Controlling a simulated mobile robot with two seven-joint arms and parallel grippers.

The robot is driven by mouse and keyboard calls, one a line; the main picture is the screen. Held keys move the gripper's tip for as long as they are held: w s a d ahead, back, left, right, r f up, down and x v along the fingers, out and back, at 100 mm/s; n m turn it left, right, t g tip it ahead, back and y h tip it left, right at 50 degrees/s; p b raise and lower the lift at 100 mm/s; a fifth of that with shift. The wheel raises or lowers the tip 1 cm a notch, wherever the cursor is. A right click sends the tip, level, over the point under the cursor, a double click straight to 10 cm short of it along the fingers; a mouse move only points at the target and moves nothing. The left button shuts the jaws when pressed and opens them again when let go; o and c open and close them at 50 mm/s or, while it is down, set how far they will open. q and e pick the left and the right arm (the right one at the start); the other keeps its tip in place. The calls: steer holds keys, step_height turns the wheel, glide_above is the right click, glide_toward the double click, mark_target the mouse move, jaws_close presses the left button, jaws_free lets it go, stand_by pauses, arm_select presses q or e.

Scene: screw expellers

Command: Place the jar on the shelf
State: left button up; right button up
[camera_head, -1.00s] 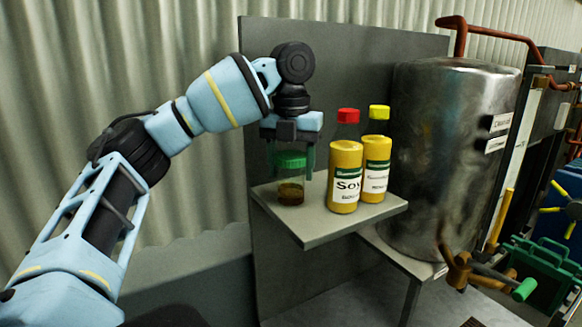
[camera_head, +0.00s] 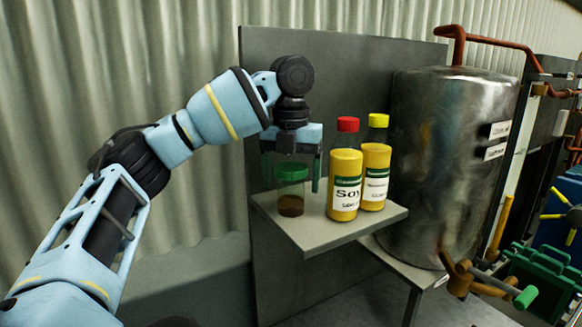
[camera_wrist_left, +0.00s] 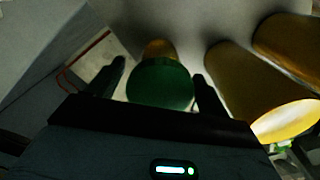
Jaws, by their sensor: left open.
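The jar (camera_head: 291,190) has a green lid and brown contents. It stands upright on the grey shelf (camera_head: 322,232), near the shelf's left end. My left gripper (camera_head: 291,182) is directly above the jar, pointing down, with its fingers open on either side of the lid. In the left wrist view the green lid (camera_wrist_left: 160,85) lies between the two dark fingers, with a gap on each side. My right gripper is not in view.
Two yellow bottles, one with a red cap (camera_head: 345,172) and one with a yellow cap (camera_head: 376,165), stand close to the right of the jar. A grey panel (camera_head: 340,50) is behind the shelf. A large metal tank (camera_head: 450,150) stands further right.

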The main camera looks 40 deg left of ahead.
arm_select(q)
step_height(320, 180, up, 12)
steer(key=shift+r, duration=0.15)
stand_by(0.7)
stand_by(0.5)
